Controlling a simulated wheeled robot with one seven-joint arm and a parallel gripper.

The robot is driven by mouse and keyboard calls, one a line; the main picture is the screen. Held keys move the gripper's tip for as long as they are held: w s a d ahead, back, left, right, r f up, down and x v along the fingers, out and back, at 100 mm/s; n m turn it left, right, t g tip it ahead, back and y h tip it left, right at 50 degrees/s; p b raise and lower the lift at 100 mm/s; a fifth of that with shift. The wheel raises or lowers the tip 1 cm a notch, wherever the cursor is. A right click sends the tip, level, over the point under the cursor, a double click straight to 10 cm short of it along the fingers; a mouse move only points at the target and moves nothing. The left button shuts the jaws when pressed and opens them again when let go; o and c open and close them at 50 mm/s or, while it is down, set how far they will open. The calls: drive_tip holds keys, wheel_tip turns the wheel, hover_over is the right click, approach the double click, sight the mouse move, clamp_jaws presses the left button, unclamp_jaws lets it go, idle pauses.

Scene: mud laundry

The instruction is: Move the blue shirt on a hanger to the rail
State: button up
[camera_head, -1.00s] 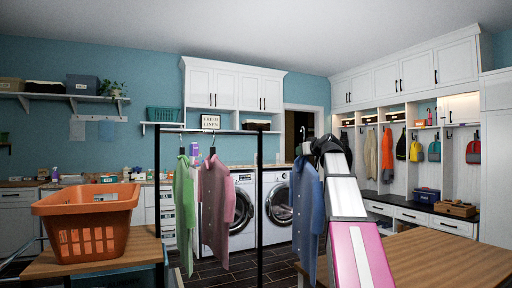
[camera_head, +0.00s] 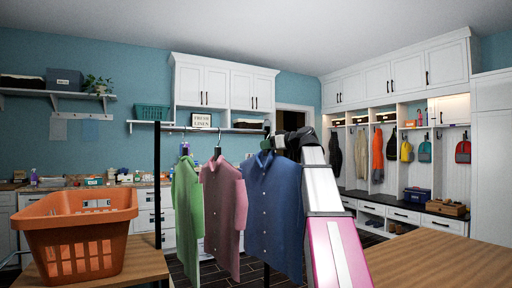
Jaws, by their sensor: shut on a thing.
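The blue shirt (camera_head: 270,213) hangs upright on its hanger, just right of the pink shirt (camera_head: 222,208). My gripper (camera_head: 278,143) is at the top of the blue shirt, shut on its hanger; the fingertips are small and partly hidden by my own wrist. The hanger's top is close to the rail's right end. I cannot tell whether its hook touches the rail.
A green shirt (camera_head: 187,210) and the pink shirt hang from the rail. An orange basket (camera_head: 75,240) stands on a wooden table at the left. Another wooden table (camera_head: 430,262) fills the lower right. Cabinets and a bench line the back.

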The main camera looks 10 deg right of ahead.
drive_tip(key=shift+w+a, duration=0.25)
drive_tip(key=shift+w, duration=0.1)
drive_tip(key=w+a+f, duration=0.1)
drive_tip(key=w+a, duration=0.1)
drive_tip(key=w, duration=0.5)
drive_tip(key=w+a+f, duration=0.1)
drive_tip(key=w+a, duration=0.1)
drive_tip(key=w, duration=0.5)
drive_tip(key=shift+w+a, duration=0.35)
drive_tip(key=shift+w, duration=0.05)
idle(0.9)
drive_tip(key=shift+f, duration=0.1)
